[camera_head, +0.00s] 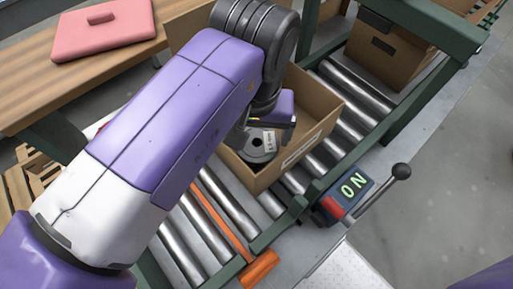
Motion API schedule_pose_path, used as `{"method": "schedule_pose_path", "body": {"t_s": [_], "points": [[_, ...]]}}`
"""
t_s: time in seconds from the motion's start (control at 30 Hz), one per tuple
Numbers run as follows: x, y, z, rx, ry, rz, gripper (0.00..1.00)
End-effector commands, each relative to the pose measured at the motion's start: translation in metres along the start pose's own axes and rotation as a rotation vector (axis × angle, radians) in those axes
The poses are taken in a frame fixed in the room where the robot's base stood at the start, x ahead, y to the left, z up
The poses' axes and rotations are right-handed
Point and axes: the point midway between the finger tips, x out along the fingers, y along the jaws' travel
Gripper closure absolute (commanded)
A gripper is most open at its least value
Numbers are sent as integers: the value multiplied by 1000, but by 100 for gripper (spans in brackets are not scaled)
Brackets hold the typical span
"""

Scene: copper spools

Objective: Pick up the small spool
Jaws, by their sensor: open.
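One spool (257,147) shows inside an open cardboard box (318,112) on the roller conveyor. It has a pale round top with a dark centre hole and a small white label. I cannot tell its size against other spools, as my arm hides much of the box. My gripper (270,122) is at the box, just above and beside the spool. It is open, but its fingertips are mostly hidden by my wrist, and I cannot tell whether they touch the spool.
The box walls stand close around my gripper. A second cardboard box (388,52) stands farther up the conveyor (180,243). An ON lever switch (354,186) is at right. A pink case (103,30) lies on a wooden table (40,72).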

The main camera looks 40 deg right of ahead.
Motion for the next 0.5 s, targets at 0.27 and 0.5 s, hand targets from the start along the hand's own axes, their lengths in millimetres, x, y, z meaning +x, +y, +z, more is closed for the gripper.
{"method": "schedule_pose_path", "body": {"t_s": [0.27, 0.5], "points": [[35, 1, 2, -1, -1, 0, 9], [38, 1, 2, -1, 0, 0, 9]]}}
